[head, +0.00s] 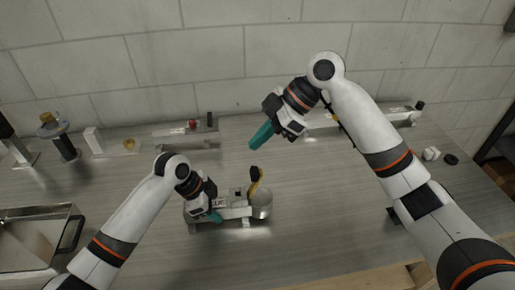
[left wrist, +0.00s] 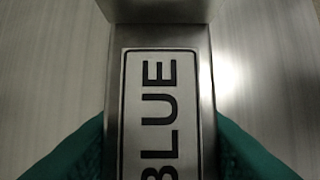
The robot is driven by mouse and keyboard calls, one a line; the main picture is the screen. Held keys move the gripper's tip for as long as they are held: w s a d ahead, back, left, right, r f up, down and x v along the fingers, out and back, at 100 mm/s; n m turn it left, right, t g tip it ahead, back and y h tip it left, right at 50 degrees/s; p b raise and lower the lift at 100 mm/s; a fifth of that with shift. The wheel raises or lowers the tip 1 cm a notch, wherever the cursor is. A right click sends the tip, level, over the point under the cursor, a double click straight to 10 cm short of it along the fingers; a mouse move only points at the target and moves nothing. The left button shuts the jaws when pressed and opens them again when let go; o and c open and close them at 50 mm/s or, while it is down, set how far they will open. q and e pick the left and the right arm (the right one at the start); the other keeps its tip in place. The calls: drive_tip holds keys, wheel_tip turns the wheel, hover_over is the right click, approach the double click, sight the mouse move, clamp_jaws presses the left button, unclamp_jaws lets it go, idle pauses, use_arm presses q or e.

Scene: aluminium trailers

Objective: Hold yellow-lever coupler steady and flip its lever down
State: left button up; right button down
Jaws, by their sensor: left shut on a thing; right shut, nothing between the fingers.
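The aluminium coupler (head: 236,212) lies on the metal bench in the middle of the head view, with a round end at its right. Its yellow lever (head: 256,183) stands up from the right part and has a dark tip. My left gripper (head: 216,216) is shut on the coupler's bar. In the left wrist view the bar (left wrist: 160,35) runs between teal fingers and carries a label (left wrist: 158,115) reading "BLUE". My right gripper (head: 261,136) is shut and empty, in the air above and behind the lever, apart from it. The fingers hide part of the bar.
A metal tray (head: 72,213) stands at the left. Another aluminium piece with a red part (head: 192,125) is at the back, and one more (head: 325,121) lies behind my right arm. Small white and black pieces (head: 431,154) are at the right. Bench front is mostly clear.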

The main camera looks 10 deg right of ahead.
sight(254, 171)
use_arm(q)
drive_tip(key=shift+d, duration=0.1)
use_arm(e)
drive_tip(key=f, duration=0.2)
drive_tip(key=a+f, duration=0.1)
drive_tip(key=f, duration=0.2)
drive_tip(key=a+f, duration=0.1)
drive_tip(key=f, duration=0.2)
drive_tip(key=shift+a, duration=0.2)
drive_tip(key=shift+d, duration=0.4)
drive_tip(key=shift+f, duration=0.1)
drive_tip(key=shift+d, duration=0.1)
